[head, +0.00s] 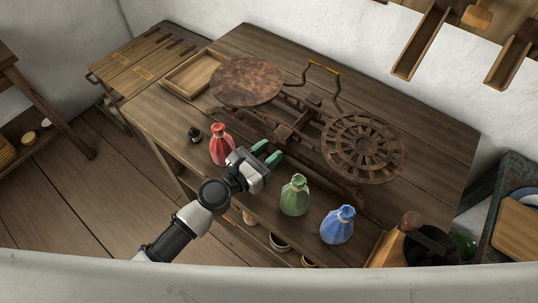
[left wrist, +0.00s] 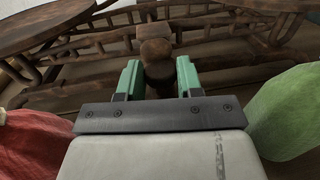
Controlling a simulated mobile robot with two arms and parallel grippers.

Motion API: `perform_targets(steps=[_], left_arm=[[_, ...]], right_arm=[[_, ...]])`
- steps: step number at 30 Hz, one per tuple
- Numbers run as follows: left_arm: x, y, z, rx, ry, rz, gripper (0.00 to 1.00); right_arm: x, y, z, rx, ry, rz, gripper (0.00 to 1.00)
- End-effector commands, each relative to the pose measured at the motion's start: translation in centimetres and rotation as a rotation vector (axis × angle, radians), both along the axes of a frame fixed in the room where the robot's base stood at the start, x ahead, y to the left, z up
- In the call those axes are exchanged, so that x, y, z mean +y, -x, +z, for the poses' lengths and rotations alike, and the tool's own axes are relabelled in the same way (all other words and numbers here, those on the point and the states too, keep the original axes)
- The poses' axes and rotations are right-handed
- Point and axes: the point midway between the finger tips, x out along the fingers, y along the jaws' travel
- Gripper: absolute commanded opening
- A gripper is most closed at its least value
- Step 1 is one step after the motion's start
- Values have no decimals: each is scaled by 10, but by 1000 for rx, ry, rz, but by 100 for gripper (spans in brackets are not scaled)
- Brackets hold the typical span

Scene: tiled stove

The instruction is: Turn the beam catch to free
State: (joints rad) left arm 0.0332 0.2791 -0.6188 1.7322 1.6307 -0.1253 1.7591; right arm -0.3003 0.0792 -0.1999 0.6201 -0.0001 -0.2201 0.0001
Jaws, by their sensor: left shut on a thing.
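The rusty balance scale stands on the wooden table, with a solid round plate (head: 246,81) on the left and a spoked round plate (head: 362,146) on the right. My left gripper (head: 267,153) reaches in at the scale's front side, between the red and green bottles. In the left wrist view, its green fingers (left wrist: 159,82) are shut on a brown knob-ended piece, which I take as the beam catch (left wrist: 156,50). The catch's lower part is dark and partly hidden between the fingers. In the head view the gripper hides the catch. My right gripper is not in view.
A red bottle (head: 219,145) stands close left of the gripper; green (head: 295,196) and blue (head: 338,225) bottles stand to its right. A small black weight (head: 194,134) and a wooden tray (head: 190,77) are on the left. A grinder (head: 388,250) is at front right.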

Motion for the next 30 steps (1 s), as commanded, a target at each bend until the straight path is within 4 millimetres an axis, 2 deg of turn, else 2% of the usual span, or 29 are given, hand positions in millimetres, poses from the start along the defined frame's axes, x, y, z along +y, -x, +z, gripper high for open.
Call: perform_targets(steps=[7, 24, 25, 28, 30], left_arm=[[2, -2, -2, -2, -2, -101, 12], [2, -2, 0, -1, -1, -137, 12], [2, -2, 0, -1, -1, -137, 40], [2, -2, 0, -1, -1, -137, 56], [2, -2, 0, -1, -1, -137, 58]], right_arm=[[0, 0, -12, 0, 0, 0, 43], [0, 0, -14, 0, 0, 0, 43], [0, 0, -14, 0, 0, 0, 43], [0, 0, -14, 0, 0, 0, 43], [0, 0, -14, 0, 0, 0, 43]])
